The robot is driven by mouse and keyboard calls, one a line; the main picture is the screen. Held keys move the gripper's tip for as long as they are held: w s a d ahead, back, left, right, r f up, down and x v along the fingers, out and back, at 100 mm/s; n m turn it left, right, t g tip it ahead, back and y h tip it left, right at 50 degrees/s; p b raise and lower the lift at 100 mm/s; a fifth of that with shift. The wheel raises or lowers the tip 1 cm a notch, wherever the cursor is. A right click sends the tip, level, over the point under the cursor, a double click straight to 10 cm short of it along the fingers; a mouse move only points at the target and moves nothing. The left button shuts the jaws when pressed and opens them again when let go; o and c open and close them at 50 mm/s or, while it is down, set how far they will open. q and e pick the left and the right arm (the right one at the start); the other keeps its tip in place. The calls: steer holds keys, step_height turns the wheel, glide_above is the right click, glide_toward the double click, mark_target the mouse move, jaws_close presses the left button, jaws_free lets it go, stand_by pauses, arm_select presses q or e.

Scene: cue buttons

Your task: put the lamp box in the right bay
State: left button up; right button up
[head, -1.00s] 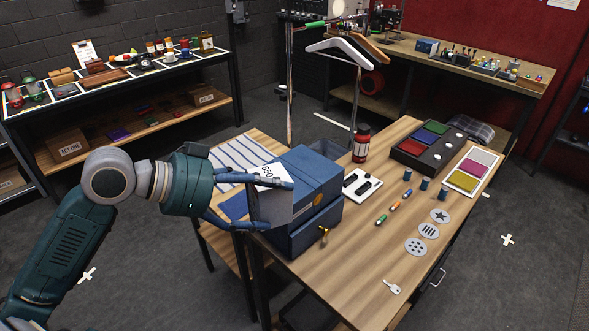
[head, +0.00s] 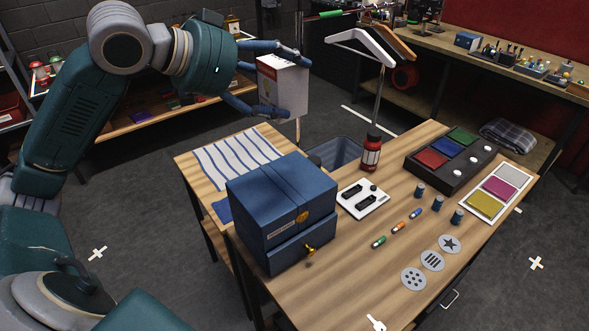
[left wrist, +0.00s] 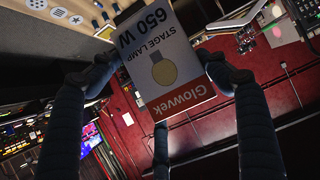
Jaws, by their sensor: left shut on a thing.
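The lamp box (head: 281,84) is a white carton. In the left wrist view the lamp box (left wrist: 163,62) shows "STAGE LAMP 650 W", a yellow round lamp picture and a red "Glowvek" band. My left gripper (head: 292,83) is shut on it, with one finger on each side. It is held in the air, beyond the striped cloth and the blue box in the picture. In the left wrist view the fingers of my left gripper (left wrist: 158,70) flank the carton. My right gripper is not in view. I cannot tell which place is the right bay.
The blue box (head: 282,205) with a brass tag stands on the table's (head: 330,262) near left. A red bottle (head: 372,152), dark button console (head: 450,162) and small cylinders occupy the table. Hangers (head: 362,45) hang close right of the carton.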

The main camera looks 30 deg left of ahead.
mark_target(273, 106)
arm_select(q)
steer(key=f, duration=0.1)
steer(key=s+f, duration=0.1)
steer(key=f, duration=0.2)
steer(key=shift+s+a+f, duration=0.1)
steer(key=shift+s+a, duration=0.15)
steer(key=shift+s, duration=0.1)
steer(key=f, duration=1.4)
steer(key=shift+w+p, duration=0.25)
steer(key=shift+p, duration=0.15)
steer(key=shift+f, duration=0.45)
steer(key=o, duration=1.1)
steer(key=shift+o, duration=0.6)
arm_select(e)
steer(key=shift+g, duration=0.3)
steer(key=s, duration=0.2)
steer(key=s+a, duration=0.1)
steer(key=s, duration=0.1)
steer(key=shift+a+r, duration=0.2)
